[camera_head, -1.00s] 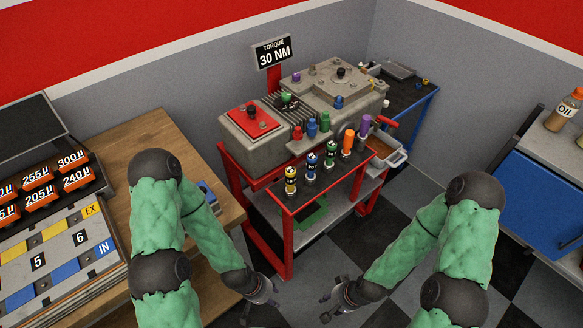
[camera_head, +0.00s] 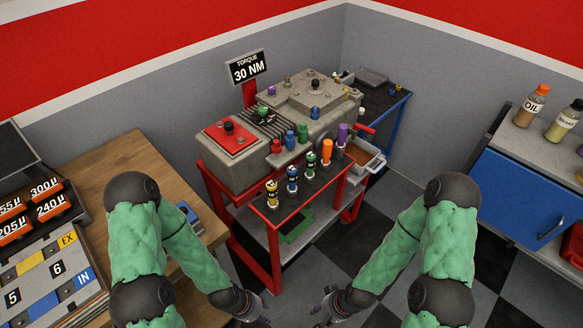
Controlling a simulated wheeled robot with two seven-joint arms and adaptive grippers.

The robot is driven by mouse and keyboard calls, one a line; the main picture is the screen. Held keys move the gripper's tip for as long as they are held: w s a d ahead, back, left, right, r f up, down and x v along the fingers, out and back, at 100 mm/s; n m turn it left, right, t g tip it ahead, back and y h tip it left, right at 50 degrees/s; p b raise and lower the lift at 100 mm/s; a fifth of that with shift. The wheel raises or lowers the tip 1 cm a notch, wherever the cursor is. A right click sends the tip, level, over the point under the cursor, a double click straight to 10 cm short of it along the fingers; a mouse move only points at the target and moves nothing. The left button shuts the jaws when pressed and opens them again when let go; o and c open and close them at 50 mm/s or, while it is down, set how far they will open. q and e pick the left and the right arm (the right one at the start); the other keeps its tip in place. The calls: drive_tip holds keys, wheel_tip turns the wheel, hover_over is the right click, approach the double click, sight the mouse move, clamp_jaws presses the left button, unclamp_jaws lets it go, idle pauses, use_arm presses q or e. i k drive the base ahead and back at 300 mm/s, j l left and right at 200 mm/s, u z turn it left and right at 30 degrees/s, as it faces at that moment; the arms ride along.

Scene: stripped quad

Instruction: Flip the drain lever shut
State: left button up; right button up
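A lever with a red handle (camera_head: 366,129) sticks out at the right end of the grey engine block (camera_head: 238,166), above a grey drain pan (camera_head: 366,155). It looks like the drain lever; its exact position is too small to tell. My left gripper (camera_head: 262,308) is low in front of the red cart, well away from the lever. My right gripper (camera_head: 325,307) is low over the checkered floor, also apart from the lever. Both grippers are small and dark, and I see nothing held. Their finger openings are hard to make out.
The red cart (camera_head: 276,262) carries several upright coloured tools along its front. A blue cart (camera_head: 392,128) stands behind it. A wooden bench (camera_head: 120,178) is at left, and a blue cabinet (camera_head: 527,205) with bottles is at right. Checkered floor lies open between.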

sight(356, 126)
drive_tip(key=i+l, duration=0.1)
drive_tip(key=l, duration=0.25)
drive_tip(key=i+l, duration=0.1)
drive_tip(key=l, duration=0.3)
drive_tip(key=i+l, duration=0.15)
drive_tip(key=l, duration=0.2)
drive_tip(key=i+l, duration=0.1)
drive_tip(key=l, duration=0.25)
